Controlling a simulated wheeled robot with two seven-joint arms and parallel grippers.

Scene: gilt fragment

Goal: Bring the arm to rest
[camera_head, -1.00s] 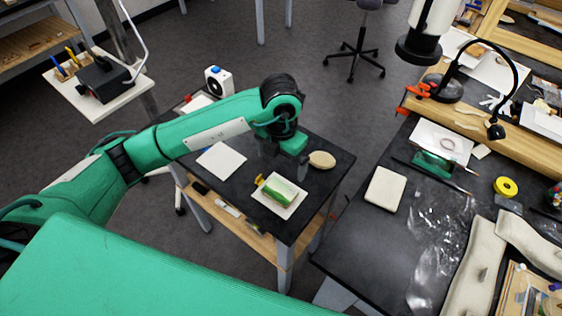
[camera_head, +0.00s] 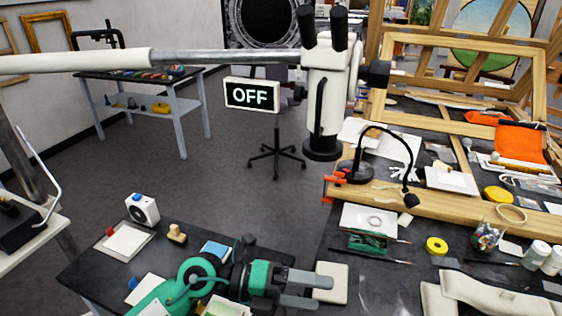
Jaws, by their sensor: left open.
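My left arm (camera_head: 190,285), green with dark joints, comes in at the bottom, low over the small black side table (camera_head: 90,272). Its gripper (camera_head: 322,291) points right, with two grey fingers apart and nothing seen between them. The fingertips appear beside the cream pad (camera_head: 333,276) at the left edge of the large workbench; whether they touch it I cannot tell. Part of the side table is hidden behind the arm. My right gripper is not in view.
The side table holds a white dial device (camera_head: 142,209), a white tile (camera_head: 123,242) and a small wooden piece (camera_head: 176,233). A microscope (camera_head: 326,95) on a boom and a black gooseneck lamp (camera_head: 385,160) rise over the cluttered workbench. The floor beyond is open around a stool (camera_head: 277,150).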

